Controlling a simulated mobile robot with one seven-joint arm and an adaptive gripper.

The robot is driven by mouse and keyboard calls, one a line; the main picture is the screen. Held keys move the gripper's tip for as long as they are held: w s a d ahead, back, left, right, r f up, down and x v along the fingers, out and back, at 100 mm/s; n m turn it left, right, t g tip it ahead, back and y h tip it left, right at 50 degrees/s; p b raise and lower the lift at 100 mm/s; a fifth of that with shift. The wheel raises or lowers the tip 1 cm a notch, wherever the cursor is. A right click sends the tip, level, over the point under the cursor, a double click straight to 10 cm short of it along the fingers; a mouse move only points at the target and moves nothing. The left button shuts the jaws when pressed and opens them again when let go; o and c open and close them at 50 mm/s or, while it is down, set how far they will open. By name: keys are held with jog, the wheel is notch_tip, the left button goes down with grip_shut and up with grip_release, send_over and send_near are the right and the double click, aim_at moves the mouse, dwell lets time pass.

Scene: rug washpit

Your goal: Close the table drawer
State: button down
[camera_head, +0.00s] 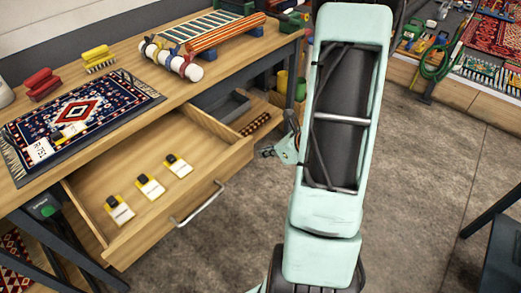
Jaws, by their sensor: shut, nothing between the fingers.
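The table drawer (138,234) is pulled out from under the wooden table (225,68). Its metal bar handle (198,205) is on the front panel. My gripper (268,152) shows only in part beside my arm, near the right end of the drawer front. It is shut and empty. The rest of it is hidden behind my arm, and I cannot tell whether it touches the drawer.
On the tabletop are a patterned rug (82,112), red (41,84) and yellow (98,59) brushes, and rolled items (172,60). Dark table legs stand below. The concrete floor (420,190) is open to the right, with a dark object (495,250) at the lower right.

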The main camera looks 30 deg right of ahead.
aim_at(196, 108)
jog(key=shift+w+a, duration=0.2)
jog(key=shift+w, duration=0.3)
jog(key=shift+w+a, duration=0.2)
jog(key=shift+w, duration=0.25)
jog(key=w+a, duration=0.3)
jog(key=w, duration=0.6)
jog(key=w+a, duration=0.3)
jog(key=w, duration=0.7)
jog(key=w+a+p, duration=0.1)
jog(key=w+a, duration=0.3)
jog(key=w, duration=0.5)
jog(key=shift+w+a, duration=0.1)
jog(key=shift+w, duration=0.05)
jog(key=shift+w+a+r, duration=0.15)
jog(key=shift+w+r, duration=0.05)
jog(key=shift+w, duration=0.1)
jog(key=shift+r, duration=0.1)
